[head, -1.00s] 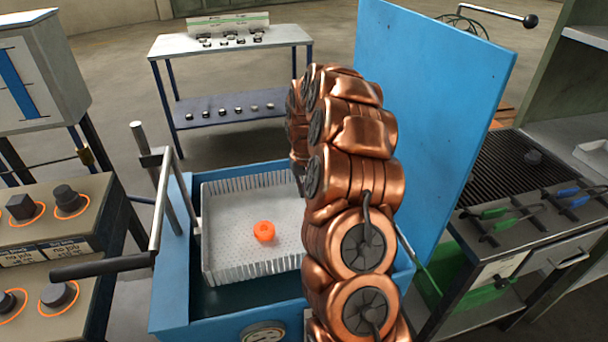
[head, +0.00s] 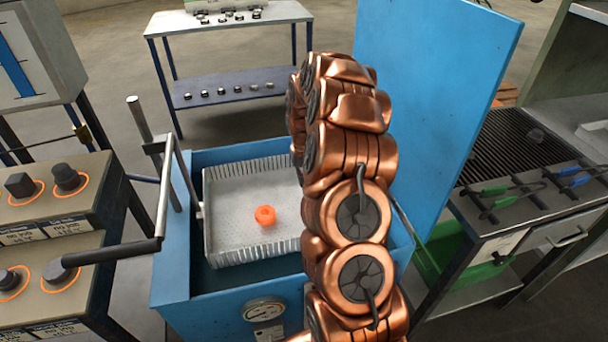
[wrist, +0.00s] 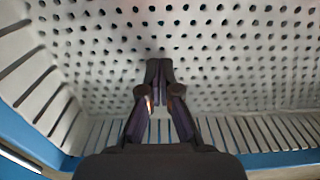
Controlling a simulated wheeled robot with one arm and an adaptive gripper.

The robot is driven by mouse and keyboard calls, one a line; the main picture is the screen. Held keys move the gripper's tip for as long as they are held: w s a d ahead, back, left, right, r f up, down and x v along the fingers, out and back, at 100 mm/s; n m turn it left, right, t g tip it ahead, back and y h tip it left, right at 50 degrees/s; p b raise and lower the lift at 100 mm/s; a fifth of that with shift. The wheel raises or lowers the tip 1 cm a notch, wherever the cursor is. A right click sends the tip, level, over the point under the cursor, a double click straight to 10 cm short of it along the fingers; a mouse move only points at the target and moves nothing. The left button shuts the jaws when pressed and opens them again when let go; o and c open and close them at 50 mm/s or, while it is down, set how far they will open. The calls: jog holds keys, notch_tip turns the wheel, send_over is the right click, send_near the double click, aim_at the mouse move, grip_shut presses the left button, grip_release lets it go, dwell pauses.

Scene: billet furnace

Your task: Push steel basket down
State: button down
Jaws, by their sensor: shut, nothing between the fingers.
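The steel basket (head: 224,232) is a grey tray with slotted walls, sitting inside the blue tank (head: 172,265). A bent bar with a dark handle (head: 110,250) runs from the basket's left side to a slider on an upright post (head: 139,118). My gripper is hidden behind my copper arm in the head view. In the wrist view my gripper (wrist: 158,68) is shut and empty, its tips at the basket's perforated floor (wrist: 235,50) near a slotted wall. I cannot tell whether they touch.
The tank's blue lid (head: 440,110) stands raised behind my arm. A gauge (head: 264,310) is on the tank front. Knob panels (head: 60,235) stand at the left, a tong bench (head: 500,220) at the right, and a small table (head: 228,20) at the back.

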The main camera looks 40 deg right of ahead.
notch_tip(320, 180, down, 20)
jog(key=b, duration=0.6)
jog(key=shift+f, duration=0.2)
jog(key=shift+s+f, duration=0.1)
notch_tip(320, 180, up, 15)
jog(key=shift+f+b, duration=0.15)
jog(key=shift+b, duration=0.15)
